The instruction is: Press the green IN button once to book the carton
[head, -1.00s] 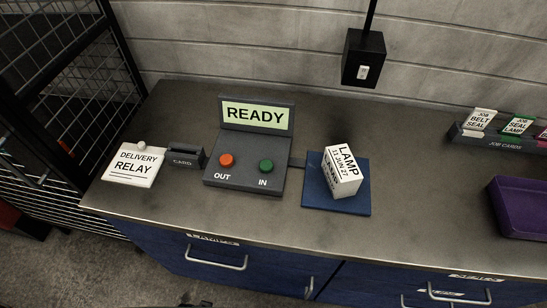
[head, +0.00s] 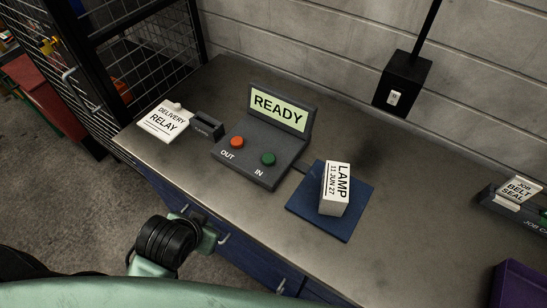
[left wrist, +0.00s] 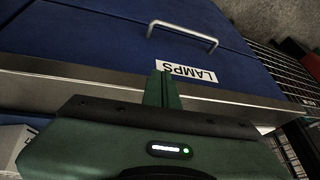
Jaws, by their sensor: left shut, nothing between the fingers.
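The green IN button (head: 268,159) is on the right of the dark sloped control box (head: 243,166), with the red OUT button (head: 237,142) to its left. The box's screen (head: 278,112) reads READY. The white carton (head: 335,190) marked LAMP, 11 JUN 27, stands on the blue pad (head: 316,221) right of the box. In the left wrist view my left gripper (left wrist: 164,78) is shut and empty, in front of the blue drawer labelled LAMPS (left wrist: 186,71). It is apart from the button, which that view does not show. My right gripper is not in view.
A DELIVERY RELAY card (head: 163,122) and a small dark holder (head: 206,124) are left of the box. A job card rack (head: 515,206) and purple bin (head: 520,284) are at right. The front counter strip is clear.

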